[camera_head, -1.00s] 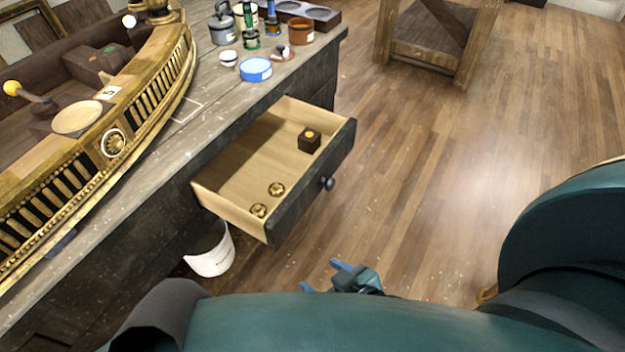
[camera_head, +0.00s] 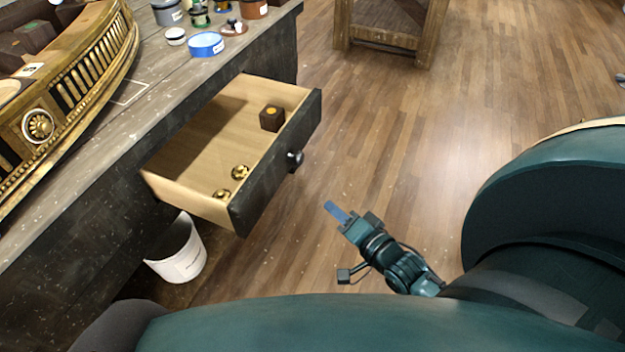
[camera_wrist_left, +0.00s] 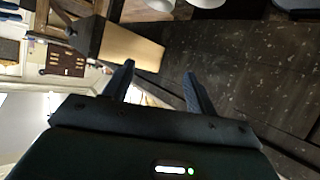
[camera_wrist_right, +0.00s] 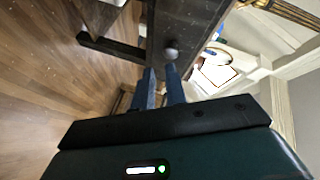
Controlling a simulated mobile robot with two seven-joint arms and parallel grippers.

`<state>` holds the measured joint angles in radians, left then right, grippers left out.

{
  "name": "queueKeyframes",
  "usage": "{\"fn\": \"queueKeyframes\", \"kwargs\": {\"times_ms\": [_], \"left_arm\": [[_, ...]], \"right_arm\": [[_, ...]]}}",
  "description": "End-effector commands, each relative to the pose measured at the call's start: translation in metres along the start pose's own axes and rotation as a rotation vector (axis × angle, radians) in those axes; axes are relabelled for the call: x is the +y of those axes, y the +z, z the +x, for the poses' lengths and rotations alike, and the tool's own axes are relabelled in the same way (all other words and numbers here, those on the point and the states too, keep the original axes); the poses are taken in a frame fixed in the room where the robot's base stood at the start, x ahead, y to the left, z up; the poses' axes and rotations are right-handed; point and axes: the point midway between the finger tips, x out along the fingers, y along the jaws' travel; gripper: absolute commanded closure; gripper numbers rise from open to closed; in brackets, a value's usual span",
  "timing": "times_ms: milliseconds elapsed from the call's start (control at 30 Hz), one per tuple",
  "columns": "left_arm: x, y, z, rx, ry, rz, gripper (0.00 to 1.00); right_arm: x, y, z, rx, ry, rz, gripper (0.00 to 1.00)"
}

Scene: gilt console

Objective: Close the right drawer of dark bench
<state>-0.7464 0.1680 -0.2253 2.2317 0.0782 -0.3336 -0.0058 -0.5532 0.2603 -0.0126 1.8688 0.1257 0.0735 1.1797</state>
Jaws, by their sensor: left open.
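The right drawer (camera_head: 268,160) of the dark bench (camera_head: 75,215) stands pulled out, with a pale wood inside, a dark front and a round dark knob (camera_head: 295,157). My right gripper (camera_head: 335,211) is in front of the drawer, to the right of the knob and apart from it. In the right wrist view the knob (camera_wrist_right: 171,53) shows just beyond its blue fingertips, which are close together with a narrow gap. My left gripper (camera_wrist_left: 158,75) is open and empty in the left wrist view. It is hidden in the head view.
The drawer holds a dark cube (camera_head: 272,118) and two gold knobs (camera_head: 240,172). A white bucket (camera_head: 178,255) stands on the floor below it. The gilt console piece (camera_head: 75,85), a blue tin (camera_head: 206,45) and several pots are on the bench top.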

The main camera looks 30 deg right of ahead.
Motion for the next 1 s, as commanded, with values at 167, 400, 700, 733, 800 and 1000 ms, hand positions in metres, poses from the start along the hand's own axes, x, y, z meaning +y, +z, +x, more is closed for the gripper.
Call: {"fn": "queueKeyframes", "kwargs": {"times_ms": [167, 400, 700, 733, 800, 1000], "left_arm": [[-0.001, 0.014, 0.006, 0.049, 0.008, -0.017, 0.43], [0.000, 0.011, 0.004, 0.074, 0.012, -0.025, 0.43], [-0.002, 0.011, 0.003, 0.086, 0.009, -0.021, 0.43], [-0.002, 0.011, 0.003, 0.087, 0.008, -0.020, 0.43], [-0.002, 0.012, 0.003, 0.090, 0.007, -0.019, 0.43], [-0.003, 0.012, 0.001, 0.101, 0.003, -0.016, 0.43]], "right_arm": [[0.032, -0.034, 0.013, 0.095, -0.124, 0.344, 1.00], [0.034, -0.055, 0.018, 0.122, -0.198, 0.511, 1.00], [0.025, -0.062, 0.066, 0.123, -0.200, 0.511, 1.00], [0.025, -0.064, 0.072, 0.123, -0.199, 0.512, 1.00], [0.022, -0.066, 0.087, 0.122, -0.199, 0.510, 1.00], [0.013, -0.063, 0.122, 0.121, -0.196, 0.515, 1.00]]}}
